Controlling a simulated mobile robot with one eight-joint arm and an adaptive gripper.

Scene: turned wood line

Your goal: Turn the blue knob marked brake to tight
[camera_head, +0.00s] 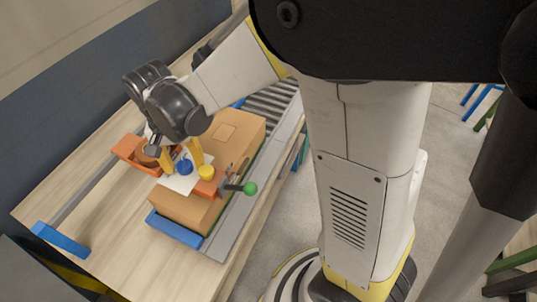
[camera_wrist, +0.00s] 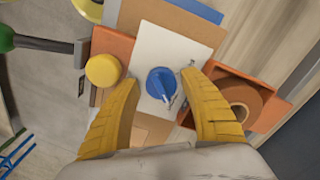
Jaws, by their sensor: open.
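The blue knob (camera_wrist: 161,82) sits on a white plate (camera_wrist: 150,45) in the wrist view, with a pale pointer line toward the lower right. In the head view the knob (camera_head: 184,167) shows just below my gripper (camera_head: 182,158). In the wrist view the yellow fingers of my gripper (camera_wrist: 162,95) are apart, one on each side of the knob, with gaps between them and it. The gripper is open and empty. The markings around the knob are too small to read.
A yellow round knob (camera_wrist: 103,70) sits close to the left finger. An orange holder with a brown roll (camera_wrist: 238,100) lies close to the right finger. A lever with a green ball (camera_head: 250,188) sticks out at the front.

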